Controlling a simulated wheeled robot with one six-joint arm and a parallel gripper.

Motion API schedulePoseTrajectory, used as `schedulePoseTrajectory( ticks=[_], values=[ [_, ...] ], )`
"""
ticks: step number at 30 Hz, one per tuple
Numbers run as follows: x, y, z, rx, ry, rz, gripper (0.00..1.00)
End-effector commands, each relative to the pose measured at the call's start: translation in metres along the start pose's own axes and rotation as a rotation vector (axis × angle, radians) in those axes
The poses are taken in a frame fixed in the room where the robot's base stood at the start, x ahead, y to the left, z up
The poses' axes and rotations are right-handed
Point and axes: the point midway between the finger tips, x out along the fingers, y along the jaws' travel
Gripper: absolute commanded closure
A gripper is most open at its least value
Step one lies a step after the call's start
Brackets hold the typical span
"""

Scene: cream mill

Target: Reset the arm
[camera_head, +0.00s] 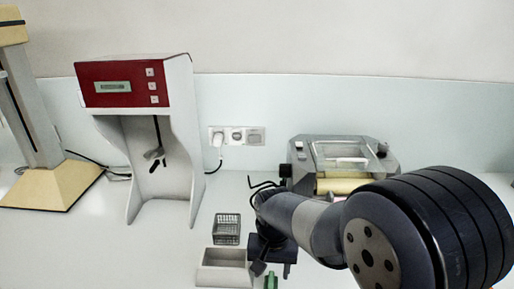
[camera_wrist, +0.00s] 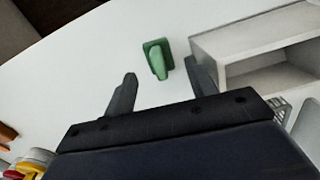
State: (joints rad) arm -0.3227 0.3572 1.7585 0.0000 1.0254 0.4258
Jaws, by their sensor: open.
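My gripper (camera_head: 272,268) hangs low over the white counter in the head view, at the end of my dark arm. The wrist view shows its two dark fingers (camera_wrist: 160,70) spread apart, with nothing held between them. A small green object (camera_wrist: 158,60) stands on the counter just beyond the gap between the fingertips. It also shows in the head view (camera_head: 271,282), partly cut off by the bottom edge. I cannot tell how high the fingers are above the counter.
An open grey-white box (camera_head: 223,274) lies left of my gripper, with a wire basket (camera_head: 227,229) behind it. A red-panelled device (camera_head: 123,86) and a cream stand (camera_head: 45,187) are further left. A roller machine (camera_head: 340,152) stands behind my arm. Red and yellow items (camera_wrist: 30,166) lie lower left in the wrist view.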

Motion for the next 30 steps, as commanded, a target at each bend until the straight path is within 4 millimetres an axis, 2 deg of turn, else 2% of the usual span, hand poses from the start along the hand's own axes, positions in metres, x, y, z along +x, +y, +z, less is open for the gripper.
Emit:
schedulePoseTrajectory(
  ticks=[11, 12, 26, 27, 30],
  values=[
    [-0.077, -0.001, -0.004, 0.0, 0.005, -0.002, 0.46],
    [-0.061, 0.0, -0.003, 0.0, -0.006, 0.003, 0.46],
    [0.031, 0.001, 0.004, 0.0, -0.007, 0.003, 0.46],
    [0.037, 0.001, 0.004, 0.0, -0.005, 0.002, 0.46],
    [0.037, 0.001, 0.003, 0.0, 0.0, 0.0, 0.46]
  ],
)
